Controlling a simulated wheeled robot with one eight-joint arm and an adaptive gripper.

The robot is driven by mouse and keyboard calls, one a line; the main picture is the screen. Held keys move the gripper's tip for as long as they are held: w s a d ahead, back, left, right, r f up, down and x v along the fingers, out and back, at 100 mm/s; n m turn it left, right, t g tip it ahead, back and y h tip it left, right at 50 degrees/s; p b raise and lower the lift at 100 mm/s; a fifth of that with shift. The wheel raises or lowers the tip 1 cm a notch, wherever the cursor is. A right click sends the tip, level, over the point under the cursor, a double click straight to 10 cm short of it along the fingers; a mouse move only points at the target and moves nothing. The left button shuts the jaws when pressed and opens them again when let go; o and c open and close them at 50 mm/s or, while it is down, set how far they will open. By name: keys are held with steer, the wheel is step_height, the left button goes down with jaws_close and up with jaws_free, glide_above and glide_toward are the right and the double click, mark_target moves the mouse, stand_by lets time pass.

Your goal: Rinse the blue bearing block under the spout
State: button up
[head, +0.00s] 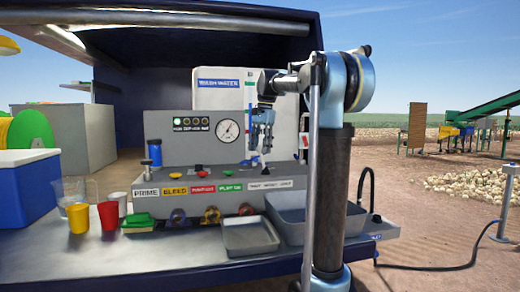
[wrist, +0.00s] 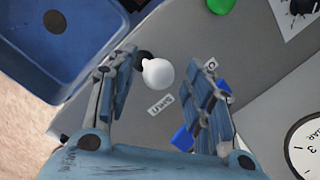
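My gripper (head: 264,150) hangs fingers-down over the grey machine panel in the head view. In the wrist view its two fingers (wrist: 163,80) are spread apart. A white round knob (wrist: 158,73) on a dark stem lies between them in the picture, nearer the left finger; I cannot tell whether they touch. Bright blue pieces (wrist: 183,138) show beside the right finger; what they belong to is unclear. A dark blue-violet block (head: 178,217), probably the blue bearing block, stands on the counter before the panel.
A grey basin (head: 345,222) and a shallow tray (head: 249,250) lie at the counter's right. Yellow-and-red (head: 211,214) and dark (head: 245,209) blocks stand beside the blue-violet one. Cups (head: 108,215) and a green sponge-like piece (head: 137,222) are at left. The front-left counter is clear.

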steer(key=shift+r, duration=0.15)
step_height(320, 180, up, 12)
steer(key=d, duration=0.1)
steer(key=shift+w+d+f, duration=0.2)
steer(key=shift+w+d, duration=0.1)
stand_by(0.5)
